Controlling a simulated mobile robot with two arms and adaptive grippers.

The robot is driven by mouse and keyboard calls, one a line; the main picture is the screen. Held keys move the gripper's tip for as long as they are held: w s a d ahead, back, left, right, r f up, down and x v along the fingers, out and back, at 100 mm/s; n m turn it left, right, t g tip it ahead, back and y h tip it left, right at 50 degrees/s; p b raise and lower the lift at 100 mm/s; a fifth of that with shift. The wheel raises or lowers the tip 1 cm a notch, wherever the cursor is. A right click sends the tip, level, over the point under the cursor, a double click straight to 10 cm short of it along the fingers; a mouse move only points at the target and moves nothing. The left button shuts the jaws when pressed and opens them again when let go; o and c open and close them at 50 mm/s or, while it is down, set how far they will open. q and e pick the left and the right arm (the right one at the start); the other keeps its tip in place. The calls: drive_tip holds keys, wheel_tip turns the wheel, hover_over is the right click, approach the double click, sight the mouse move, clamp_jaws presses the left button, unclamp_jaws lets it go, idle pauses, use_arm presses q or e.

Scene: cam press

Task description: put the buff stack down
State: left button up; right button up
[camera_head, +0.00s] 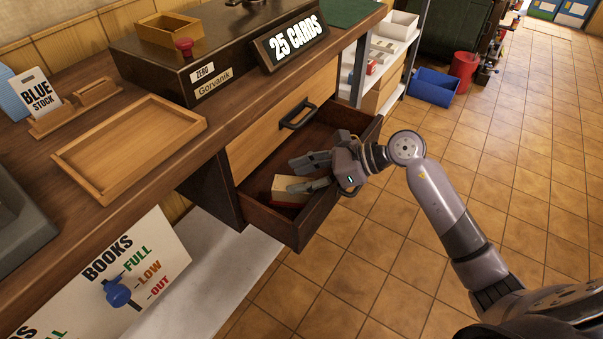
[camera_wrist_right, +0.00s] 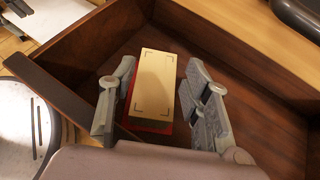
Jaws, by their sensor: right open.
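The buff stack (camera_head: 284,190) lies in the open wooden drawer (camera_head: 266,223), near its left end. In the right wrist view the buff stack (camera_wrist_right: 153,80) shows a pale top with dark corner marks and a red layer under it. My right gripper (camera_head: 302,175) reaches over the drawer's front into it. In the right wrist view its two fingers (camera_wrist_right: 157,97) stand apart on either side of the stack, with a visible gap on the right and a narrow one on the left. My left gripper is in neither view.
The drawer's walls (camera_wrist_right: 75,88) surround the gripper closely. The counter above holds an empty wooden tray (camera_head: 130,185), a dark box with a "25 CARDS" sign (camera_head: 292,42) and a "BLUE STOCK" card (camera_head: 36,93). Tiled floor lies clear to the right, with a blue bin (camera_head: 433,88) farther off.

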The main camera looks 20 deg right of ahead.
drive_tip(key=shift+s+d+r+p, duration=0.1)
drive_tip(key=shift+s+d+p, duration=0.05)
drive_tip(key=shift+d+p, duration=0.25)
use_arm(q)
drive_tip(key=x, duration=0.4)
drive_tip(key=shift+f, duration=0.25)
use_arm(e)
drive_tip(key=v, duration=1.1)
drive_tip(key=shift+r, duration=0.4)
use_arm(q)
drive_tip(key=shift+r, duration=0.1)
use_arm(e)
drive_tip(key=shift+c, duration=0.5)
